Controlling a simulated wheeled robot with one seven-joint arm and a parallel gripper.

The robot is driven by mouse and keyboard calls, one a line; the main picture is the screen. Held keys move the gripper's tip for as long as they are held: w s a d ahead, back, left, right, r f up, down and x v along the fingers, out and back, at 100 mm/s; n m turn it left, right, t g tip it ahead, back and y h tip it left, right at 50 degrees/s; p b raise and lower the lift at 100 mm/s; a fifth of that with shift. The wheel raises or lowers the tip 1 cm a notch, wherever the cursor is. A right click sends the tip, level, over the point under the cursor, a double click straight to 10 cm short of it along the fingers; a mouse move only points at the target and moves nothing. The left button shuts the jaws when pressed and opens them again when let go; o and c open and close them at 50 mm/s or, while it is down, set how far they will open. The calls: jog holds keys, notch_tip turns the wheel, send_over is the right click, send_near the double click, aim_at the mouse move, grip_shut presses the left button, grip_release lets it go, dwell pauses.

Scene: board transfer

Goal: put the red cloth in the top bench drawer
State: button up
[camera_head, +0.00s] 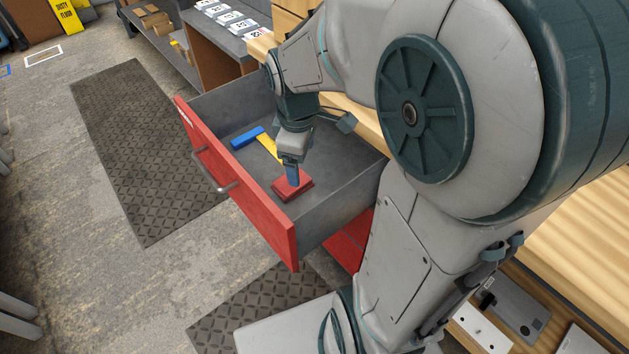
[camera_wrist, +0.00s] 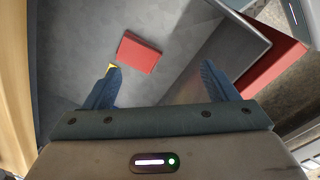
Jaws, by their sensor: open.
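The top bench drawer (camera_head: 262,228) is pulled open, with a red front and a grey inside. The red cloth (camera_head: 291,187) lies folded on the drawer floor near its right side wall. It also shows in the wrist view (camera_wrist: 138,53), ahead of my fingers and apart from them. My gripper (camera_head: 293,176) is above the drawer floor, pointing down over the cloth in the head view. In the wrist view my gripper (camera_wrist: 160,80) has its two blue fingers wide apart with nothing between them.
A blue-and-yellow tool (camera_head: 250,138) lies in the drawer to the left of the cloth; its yellow tip shows by my left finger in the wrist view. The drawer walls stand around my gripper. Dark floor mats (camera_head: 140,150) lie outside the drawer.

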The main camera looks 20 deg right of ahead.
jog(key=s+r+m+t, duration=0.1)
jog(key=s+r+m, duration=0.1)
jog(key=s+m, duration=0.7)
jog(key=shift+s+a+m+y, duration=0.15)
jog(key=shift+a+m+y, duration=0.15)
jog(key=shift+m, duration=0.5)
